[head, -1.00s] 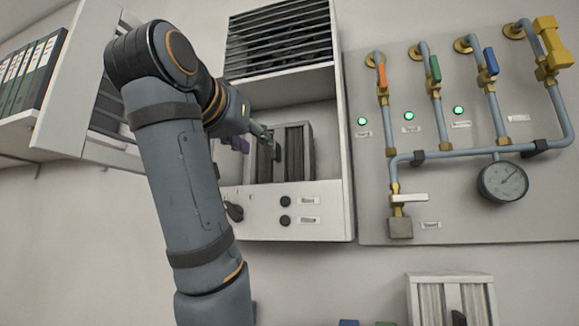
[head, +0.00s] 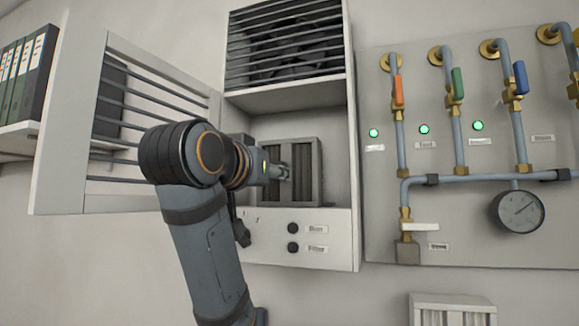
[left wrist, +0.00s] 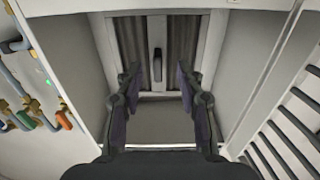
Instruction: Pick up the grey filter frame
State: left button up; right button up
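The grey filter frame (head: 304,165) stands upright in the open bay of the white wall cabinet (head: 335,232). In the left wrist view the filter frame (left wrist: 197,24) shows a pale border, dark grey pleats and a small upright handle (left wrist: 157,50) in the middle. My left gripper (head: 284,172) reaches into the bay in front of it. In the left wrist view this gripper (left wrist: 158,74) is open, with its fingers on either side of the handle and nothing between them. I cannot tell how far the fingertips are from the handle. My right gripper is not in view.
The cabinet's slatted door (head: 70,130) is swung open at left. A panel with pipes, coloured valves and a gauge (head: 517,211) is at right. A paler pleated unit (head: 452,302) is partly visible at the bottom right. Black knobs (head: 293,228) sit below the bay.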

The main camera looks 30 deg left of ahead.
pick_arm(q)
jog(key=p+x, duration=0.1)
jog(key=x, duration=0.1)
jog(key=p+x, duration=0.1)
jog(key=x, duration=0.2)
jog(key=shift+d+r, duration=0.2)
jog(key=shift+w+f, duration=0.1)
jog(key=shift+w, duration=0.05)
jog(key=shift+c, duration=0.4)
grip_shut()
